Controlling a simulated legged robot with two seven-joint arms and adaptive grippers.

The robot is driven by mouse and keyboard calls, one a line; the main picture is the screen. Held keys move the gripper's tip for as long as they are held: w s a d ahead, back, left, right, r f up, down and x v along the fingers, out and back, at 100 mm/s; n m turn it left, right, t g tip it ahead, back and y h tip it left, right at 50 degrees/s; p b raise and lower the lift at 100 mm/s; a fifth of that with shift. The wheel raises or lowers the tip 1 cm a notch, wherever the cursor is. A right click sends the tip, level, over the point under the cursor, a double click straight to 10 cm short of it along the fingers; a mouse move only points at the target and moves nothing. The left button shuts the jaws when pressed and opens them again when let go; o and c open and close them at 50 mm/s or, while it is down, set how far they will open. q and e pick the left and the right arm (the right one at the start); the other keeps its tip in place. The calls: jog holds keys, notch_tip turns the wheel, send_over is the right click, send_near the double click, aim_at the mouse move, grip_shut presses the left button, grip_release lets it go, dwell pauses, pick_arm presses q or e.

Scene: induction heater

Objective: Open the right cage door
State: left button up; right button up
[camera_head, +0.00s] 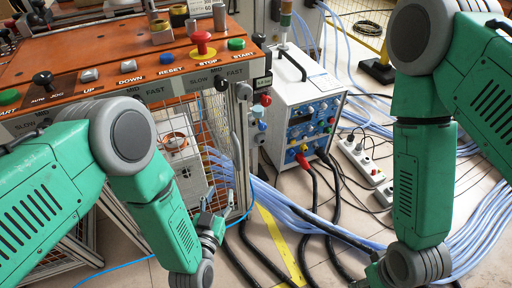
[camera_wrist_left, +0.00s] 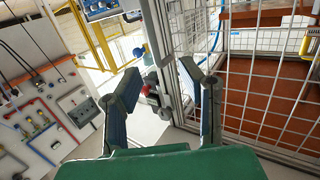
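The right cage door appears to be the white wire-mesh panel (camera_head: 217,117) under the right part of the orange control panel. Mesh panels in metal frames also fill the right of the left wrist view (camera_wrist_left: 268,95). A grey curved bar, possibly the door handle (camera_head: 237,152), stands near the cage's right edge. My left gripper (camera_head: 222,197) is open and empty, low in front of the cage's right side. Its spread fingers also show in the left wrist view (camera_wrist_left: 160,82), with a cage post behind them. Only part of my right gripper shows at the bottom edge.
The orange control panel (camera_head: 130,50) with labelled buttons lies above the cage. A white power unit (camera_head: 303,105) stands right of it. Pale blue hoses (camera_head: 285,205), black cables and a power strip (camera_head: 362,160) cover the floor there. In the left wrist view, a grey wall panel (camera_wrist_left: 72,112) is left.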

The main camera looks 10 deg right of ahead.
aim_at(237, 154)
pick_arm(q)
jog(key=shift+t, duration=0.5)
jog(key=b+x, duration=0.1)
jog(key=x, duration=0.3)
jog(key=d+b+x, duration=0.1)
jog(key=x, duration=0.4)
jog(key=r+b+x, duration=0.1)
jog(key=b+x, duration=0.1)
jog(key=x, duration=0.2)
jog(key=shift+d, duration=0.35)
jog(key=shift+x, duration=0.85)
jog(key=shift+r, duration=0.1)
jog(key=shift+c, duration=0.3)
grip_shut()
